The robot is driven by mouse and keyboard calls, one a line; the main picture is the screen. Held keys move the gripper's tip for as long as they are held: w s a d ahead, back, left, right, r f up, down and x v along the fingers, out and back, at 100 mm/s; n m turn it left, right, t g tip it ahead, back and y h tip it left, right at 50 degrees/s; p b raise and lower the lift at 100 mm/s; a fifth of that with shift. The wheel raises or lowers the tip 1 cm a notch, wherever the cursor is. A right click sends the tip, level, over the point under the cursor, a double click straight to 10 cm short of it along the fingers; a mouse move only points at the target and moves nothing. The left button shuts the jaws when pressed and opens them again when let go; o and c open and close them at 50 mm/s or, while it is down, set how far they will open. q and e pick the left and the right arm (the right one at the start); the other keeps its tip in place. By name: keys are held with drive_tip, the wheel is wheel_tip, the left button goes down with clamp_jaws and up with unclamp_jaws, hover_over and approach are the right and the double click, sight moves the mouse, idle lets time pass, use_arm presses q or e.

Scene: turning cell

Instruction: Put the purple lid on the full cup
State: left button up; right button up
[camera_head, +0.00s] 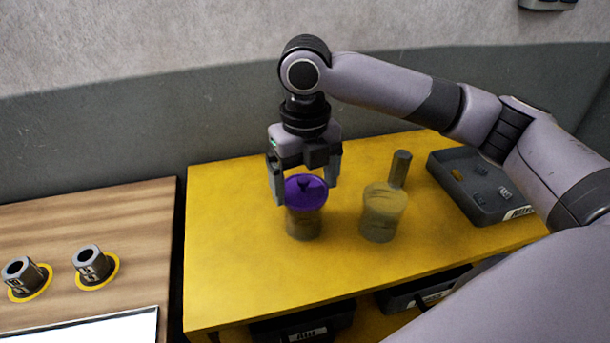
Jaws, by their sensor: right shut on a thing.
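The purple lid (306,194) has a small dark knob on top. It sits at the mouth of a clear brownish cup (304,224) on the yellow table; I cannot tell whether it rests fully on the rim. My right gripper (305,190) points down over this cup, shut on the lid, with one finger on each side. A second cup (381,216), pale and see-through, stands upright to the right without a purple lid. How full either cup is cannot be told clearly. My left gripper is not in view.
A dark cylinder (400,169) stands behind the second cup. A dark tray (476,207) with small parts lies at the right of the yellow table (235,270). A wooden table (110,215) at left bears two grey metal sockets (90,264). The yellow table's front left is clear.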

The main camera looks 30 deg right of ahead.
idle(0.6)
drive_tip(key=o, duration=0.7)
drive_tip(key=shift+o, duration=0.2)
drive_tip(key=shift+r, duration=3.45)
clamp_jaws()
